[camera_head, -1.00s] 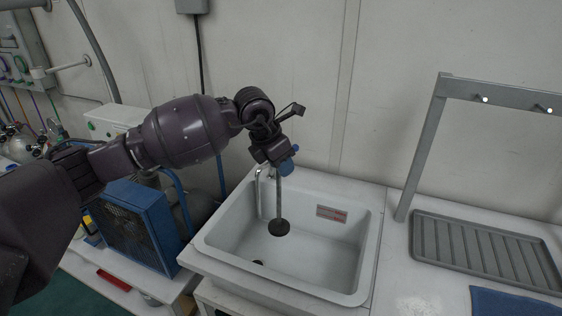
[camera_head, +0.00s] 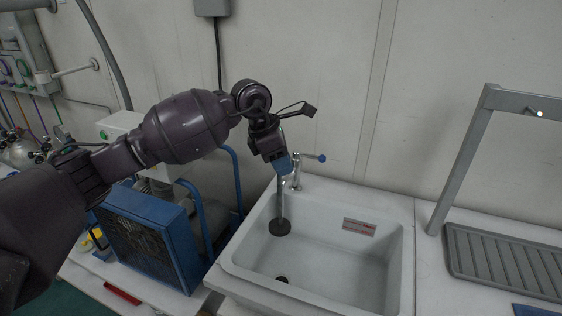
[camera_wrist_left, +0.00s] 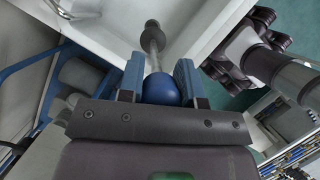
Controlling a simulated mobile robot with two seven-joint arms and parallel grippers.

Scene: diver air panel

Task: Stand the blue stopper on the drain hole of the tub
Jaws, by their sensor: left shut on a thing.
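The blue stopper has a round blue knob (camera_wrist_left: 160,88), a thin grey rod (camera_head: 280,200) and a dark disc (camera_head: 280,228) at its lower end. My left gripper (camera_head: 281,166) is shut on the knob, which sits between the blue fingers in the left wrist view (camera_wrist_left: 160,82). The stopper hangs nearly upright, its disc inside the white tub's (camera_head: 384,278) outline, near the left wall. The dark drain hole (camera_head: 282,279) shows below the disc in the head view, apart from it.
A tap with a blue handle (camera_head: 320,158) stands at the tub's back edge, close to my left gripper. A blue-framed machine (camera_head: 150,237) stands left of the tub. A grey ribbed tray (camera_head: 505,262) and a grey frame (camera_head: 465,160) are on the right.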

